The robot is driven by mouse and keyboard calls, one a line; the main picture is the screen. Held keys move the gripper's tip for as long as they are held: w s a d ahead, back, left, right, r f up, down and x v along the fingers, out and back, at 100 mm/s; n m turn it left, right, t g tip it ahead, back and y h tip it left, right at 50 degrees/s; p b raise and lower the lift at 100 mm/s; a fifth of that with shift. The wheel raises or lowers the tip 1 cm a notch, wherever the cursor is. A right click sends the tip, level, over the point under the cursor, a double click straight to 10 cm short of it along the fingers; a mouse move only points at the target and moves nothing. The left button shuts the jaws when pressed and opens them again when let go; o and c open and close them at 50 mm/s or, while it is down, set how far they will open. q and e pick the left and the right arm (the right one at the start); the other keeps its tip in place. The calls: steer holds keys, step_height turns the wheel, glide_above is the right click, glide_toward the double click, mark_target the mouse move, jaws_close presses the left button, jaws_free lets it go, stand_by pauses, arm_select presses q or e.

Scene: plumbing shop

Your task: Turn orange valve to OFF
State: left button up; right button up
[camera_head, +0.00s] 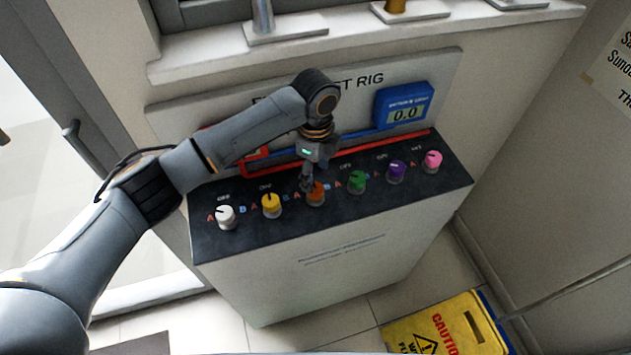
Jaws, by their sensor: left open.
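The orange valve (316,194) is a round knob on the black top of the test rig, between the yellow and green knobs. My left arm reaches in from the left, and its gripper (307,186) points down at the orange valve's left and back side. The gripper is open, and its fingers hide part of the knob. I cannot tell whether they touch it. The orange valve's pointer and its label are hidden or too small to read. My right gripper is not in view.
White (226,217), yellow (271,205), green (357,181), purple (396,172) and pink (432,161) knobs stand in the same row. A blue display (403,105) reading 0.0 is on the back panel. A yellow caution sign (446,328) lies on the floor at front right.

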mark_target(316, 188)
arm_select(q)
step_height(316, 188, up, 6)
steer(key=shift+r, duration=0.25)
stand_by(0.4)
